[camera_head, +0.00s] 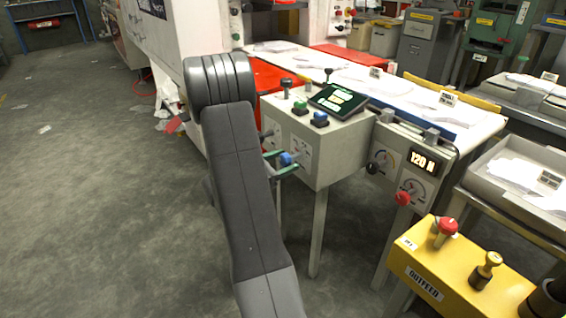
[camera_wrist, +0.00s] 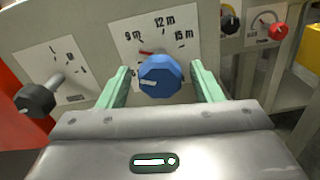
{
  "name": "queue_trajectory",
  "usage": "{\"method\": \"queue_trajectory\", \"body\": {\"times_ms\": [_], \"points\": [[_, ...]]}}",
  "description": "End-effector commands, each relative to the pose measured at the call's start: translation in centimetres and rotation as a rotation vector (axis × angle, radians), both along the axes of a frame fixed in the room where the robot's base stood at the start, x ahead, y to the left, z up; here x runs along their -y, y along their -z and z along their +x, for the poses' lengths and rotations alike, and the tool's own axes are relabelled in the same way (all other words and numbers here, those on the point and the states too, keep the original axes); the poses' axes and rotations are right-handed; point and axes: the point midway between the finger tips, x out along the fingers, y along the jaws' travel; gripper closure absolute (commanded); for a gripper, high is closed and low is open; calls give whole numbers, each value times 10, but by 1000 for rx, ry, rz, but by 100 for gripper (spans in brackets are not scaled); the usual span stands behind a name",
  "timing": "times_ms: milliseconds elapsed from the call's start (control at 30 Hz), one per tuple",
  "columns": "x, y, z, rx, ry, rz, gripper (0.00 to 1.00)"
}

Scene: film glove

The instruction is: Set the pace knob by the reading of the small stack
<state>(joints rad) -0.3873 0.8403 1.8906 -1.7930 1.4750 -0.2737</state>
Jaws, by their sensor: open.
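The blue knob (camera_wrist: 160,76) sits on a white dial card (camera_wrist: 150,35) marked 9 m, 12 m and 15 m on the grey box's front panel. A pale mark on the knob points to its lower left, and a red mark shows on the card above it. My gripper (camera_wrist: 160,70) is open, its two green fingers on either side of the knob with gaps visible. In the head view my gripper (camera_head: 283,163) is at the box front, by the blue knob (camera_head: 286,158). Which stack is the small one I cannot tell; a tagged white pile (camera_head: 374,80) lies on the table.
A dark knob (camera_wrist: 37,100) sticks out left of the blue one. A tilted screen (camera_head: 338,100) and green and blue buttons are on the box top. A 120 N display (camera_head: 423,162) and red knob (camera_head: 403,198) are to the right. The left floor is mostly clear.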

Motion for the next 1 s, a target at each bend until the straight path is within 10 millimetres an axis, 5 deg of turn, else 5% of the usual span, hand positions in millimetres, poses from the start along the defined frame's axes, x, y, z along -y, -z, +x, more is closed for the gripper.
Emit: {"method": "queue_trajectory", "body": {"times_ms": [33, 233, 1000], "points": [[0, 0, 0, 0, 0, 0, 46], [0, 0, 0, 0, 0, 0, 85], [1, -5, -1, -281, 1, -202, 85]]}}
